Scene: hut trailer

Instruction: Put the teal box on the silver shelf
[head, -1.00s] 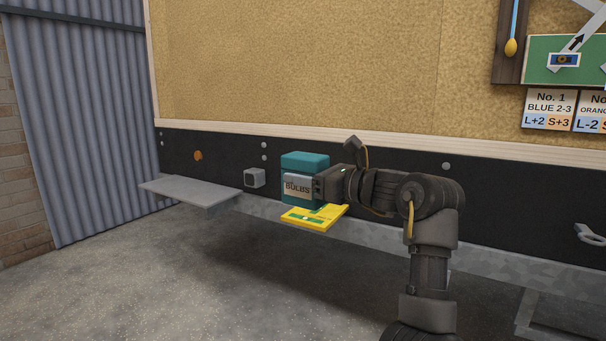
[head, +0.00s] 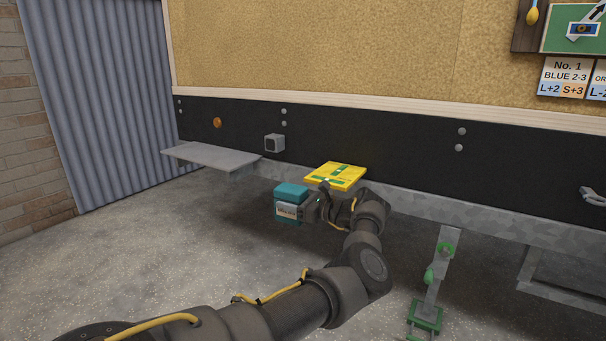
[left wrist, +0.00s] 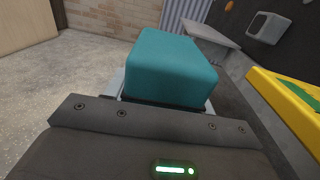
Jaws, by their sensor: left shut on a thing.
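The teal box (head: 290,193) has a pale label and sits in the jaws of my left gripper (head: 305,208), which is shut on it. The box is held in the air over the gravel, in front of and below the yellow shelf. It also fills the middle of the left wrist view (left wrist: 172,66). The silver shelf (head: 212,157) is a flat grey plate on the trailer side, to the left of and farther than the box. Its bare top is empty. It shows behind the box in the left wrist view (left wrist: 208,34). My right gripper is out of view.
The yellow shelf (head: 335,176) with green marks is empty, just behind my gripper. A small grey block (head: 274,143) sticks out of the black panel between the shelves. A green-footed stand (head: 437,280) is at lower right. Open gravel lies to the left.

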